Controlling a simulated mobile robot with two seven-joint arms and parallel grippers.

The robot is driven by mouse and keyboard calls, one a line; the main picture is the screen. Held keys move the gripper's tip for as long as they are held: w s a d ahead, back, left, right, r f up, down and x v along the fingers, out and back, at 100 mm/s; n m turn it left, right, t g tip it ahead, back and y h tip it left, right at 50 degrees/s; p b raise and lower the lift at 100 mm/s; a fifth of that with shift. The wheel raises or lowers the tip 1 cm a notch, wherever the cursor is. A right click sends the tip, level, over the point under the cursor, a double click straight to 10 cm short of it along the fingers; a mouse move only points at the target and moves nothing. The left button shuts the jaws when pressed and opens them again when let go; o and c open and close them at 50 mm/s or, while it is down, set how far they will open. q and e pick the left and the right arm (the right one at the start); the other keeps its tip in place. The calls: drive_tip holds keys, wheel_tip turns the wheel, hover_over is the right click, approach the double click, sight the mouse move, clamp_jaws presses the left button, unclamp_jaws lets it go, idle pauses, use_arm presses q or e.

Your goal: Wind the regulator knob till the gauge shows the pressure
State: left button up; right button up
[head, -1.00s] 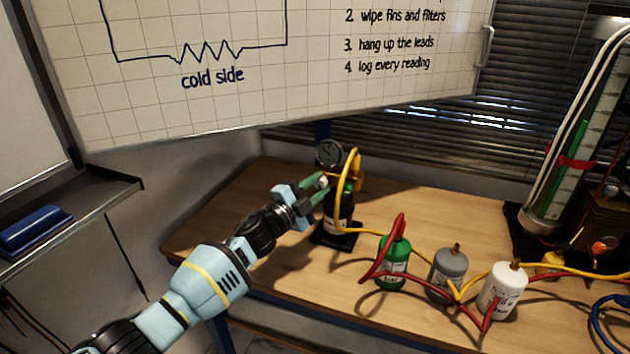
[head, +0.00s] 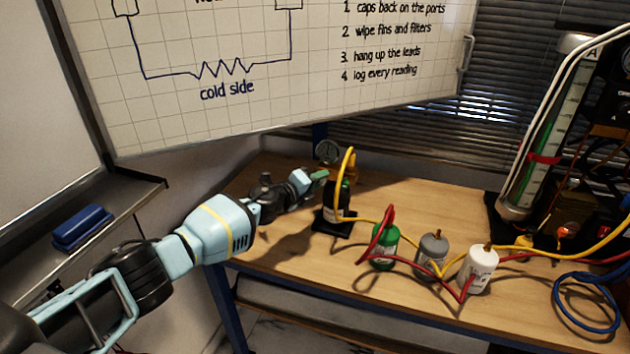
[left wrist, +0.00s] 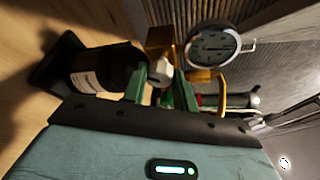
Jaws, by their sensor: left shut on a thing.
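The pressure gauge (head: 327,151) is a round dial at the back left of the table, above a black cylinder (head: 338,196) on a dark base. In the left wrist view the gauge (left wrist: 212,46) is seen close up, but its reading is too small to make out. The pale regulator knob (left wrist: 161,72) sits beside the brass body (left wrist: 158,40). My left gripper (head: 322,176) reaches in from the left at the regulator. In the left wrist view its green fingers (left wrist: 160,90) are shut on the knob. My right gripper is in neither current view.
A green bottle (head: 384,247), a grey bottle (head: 432,256) and a white bottle (head: 480,270) stand to the right, with red and yellow hoses around them. A blue coil (head: 588,303) lies at the right. The table's front left is clear.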

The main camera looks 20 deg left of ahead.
use_arm(q)
drive_tip(key=shift+r+m+y, duration=0.15)
drive_tip(key=shift+m+y, duration=0.25)
drive_tip(key=shift+m, duration=0.3)
drive_tip(key=shift+g, duration=0.3)
drive_tip(key=o, duration=1)
drive_tip(key=shift+v, duration=3.9)
